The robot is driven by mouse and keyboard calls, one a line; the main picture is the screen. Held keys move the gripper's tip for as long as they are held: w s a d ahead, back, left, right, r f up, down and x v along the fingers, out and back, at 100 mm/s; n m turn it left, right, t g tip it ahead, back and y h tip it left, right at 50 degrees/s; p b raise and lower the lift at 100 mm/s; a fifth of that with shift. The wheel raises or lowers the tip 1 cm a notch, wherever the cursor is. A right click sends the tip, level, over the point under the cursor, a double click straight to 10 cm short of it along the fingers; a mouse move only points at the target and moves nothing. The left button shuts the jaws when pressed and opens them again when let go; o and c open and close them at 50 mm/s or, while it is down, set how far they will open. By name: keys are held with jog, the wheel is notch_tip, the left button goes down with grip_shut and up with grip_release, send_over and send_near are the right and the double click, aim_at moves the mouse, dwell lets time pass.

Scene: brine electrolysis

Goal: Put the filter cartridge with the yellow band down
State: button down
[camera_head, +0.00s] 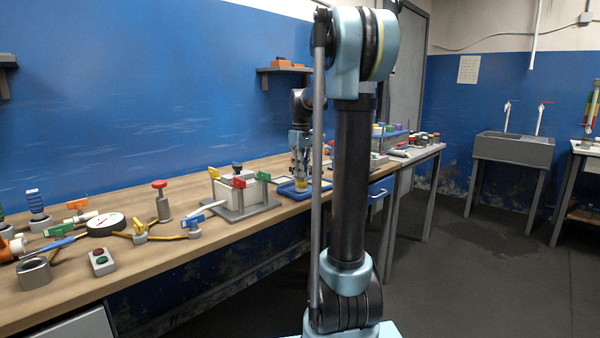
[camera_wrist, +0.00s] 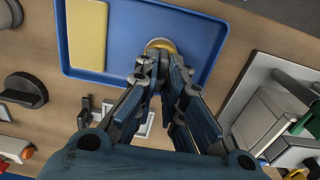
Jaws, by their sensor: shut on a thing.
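My gripper (camera_head: 299,168) is over the blue tray (camera_head: 288,188) on the workbench, its fingers pointing down. It is shut on the filter cartridge with the yellow band (camera_head: 300,185), which shows small and partly hidden between the fingers. In the wrist view the cartridge (camera_wrist: 161,45) shows as a round yellowish end beyond the fingertips (camera_wrist: 160,75), within the outline of the blue tray (camera_wrist: 205,30). I cannot tell whether the cartridge touches the tray floor. A flat yellow pad (camera_wrist: 87,33) lies in the tray, to the left of the cartridge.
A grey stand with colored valve handles (camera_head: 240,205) is left of the tray in the head view. A black knob (camera_wrist: 24,90) sits left of the tray in the wrist view, and a grey-white apparatus (camera_wrist: 265,115) stands at right. The tray has bare floor around the cartridge.

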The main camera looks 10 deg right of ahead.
jog(key=c, duration=1.7)
grip_release()
notch_tip(320, 180, up, 12)
jog(key=shift+r, duration=0.1)
jog(key=s+f+m, duration=0.2)
jog(key=s+f, duration=0.8)
jog(key=s, duration=0.1)
jog(key=s+f+m+t, duration=0.1)
jog(key=s+f+m, duration=0.1)
jog(key=s+f, duration=0.8)
jog(key=s+f+m+t, duration=0.1)
jog(key=s+f+m, duration=0.2)
jog(key=s+f, duration=0.8)
jog(key=shift+s+a+f, duration=0.1)
jog(key=shift+s, duration=1.4)
